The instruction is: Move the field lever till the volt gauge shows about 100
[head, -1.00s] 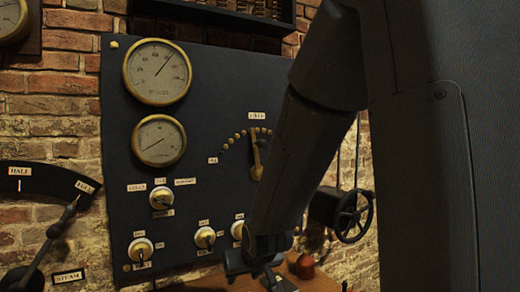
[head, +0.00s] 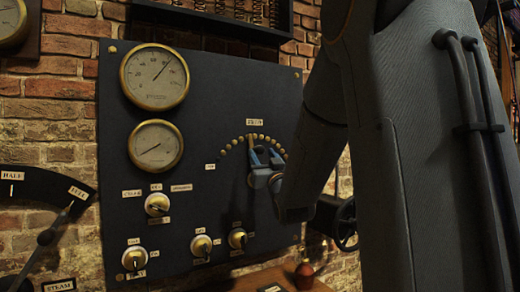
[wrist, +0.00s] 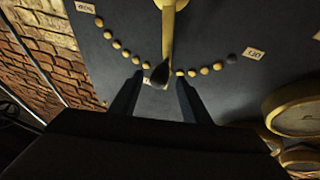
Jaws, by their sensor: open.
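The field lever (wrist: 168,35) is a brass arm with a dark knob at its tip, on a dark panel. It points at the middle of an arc of brass studs. In the head view the lever (head: 250,144) is mostly hidden by my gripper (head: 265,156). In the wrist view my open gripper (wrist: 156,88) has a finger on each side of the knob, with gaps showing. Two round brass gauges are on the panel. The upper gauge's (head: 154,90) needle points up and right; the lower gauge's (head: 148,157) points down and left. Their lettering is too small to read.
Several brass-based switches, one of them a knob (head: 157,204), sit low on the panel. A lever on a dark quadrant (head: 40,190) is at the far left. A handwheel (head: 345,222) is partly behind my arm. A wooden shelf with a red object (head: 304,272) is below.

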